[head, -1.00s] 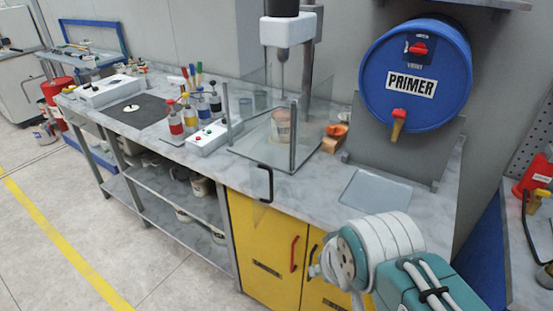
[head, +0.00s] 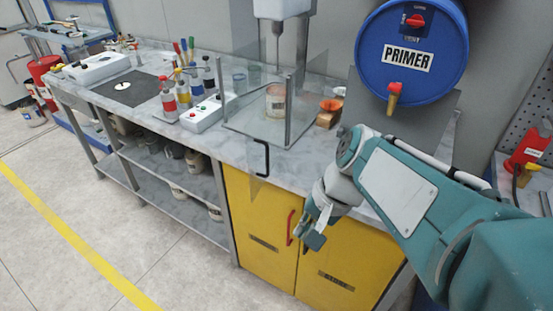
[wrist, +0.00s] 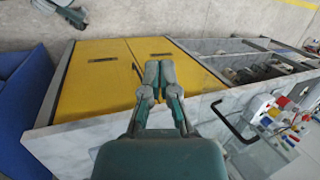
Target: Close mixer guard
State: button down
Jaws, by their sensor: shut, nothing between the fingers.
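The mixer (head: 277,12) stands at the back of the bench with its shaft pointing down over a can (head: 276,100). Its clear guard has a transparent door panel (head: 258,125) that stands swung out toward the bench's front edge, with a black handle (head: 262,158). The handle also shows in the wrist view (wrist: 232,120), right of my gripper. My gripper (head: 305,240) is in front of the yellow cabinet, lower and to the right of the handle, apart from it. In the wrist view its fingers (wrist: 158,70) are together and empty.
A blue PRIMER drum (head: 413,52) with a tap stands right of the mixer. A yellow cabinet (head: 255,215) with a red handle is below the bench. Bottles (head: 168,100) and a white button box (head: 202,114) stand left of the guard. The floor in front is clear.

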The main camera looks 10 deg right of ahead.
jog(key=w+d+f+m+t+y, duration=0.3)
jog(key=w+d+m+t+y, duration=0.3)
jog(key=w+d+m+y, duration=0.75)
jog(key=w+a+m+h, duration=0.1)
jog(key=w+a+m, duration=0.1)
jog(key=w+a, duration=0.6)
jog(key=a, duration=0.4)
jog(key=shift+w+a+r+h, duration=0.15)
jog(key=shift+w+a+h, duration=0.05)
jog(key=shift+a+h, duration=0.2)
jog(key=shift+m, duration=0.25)
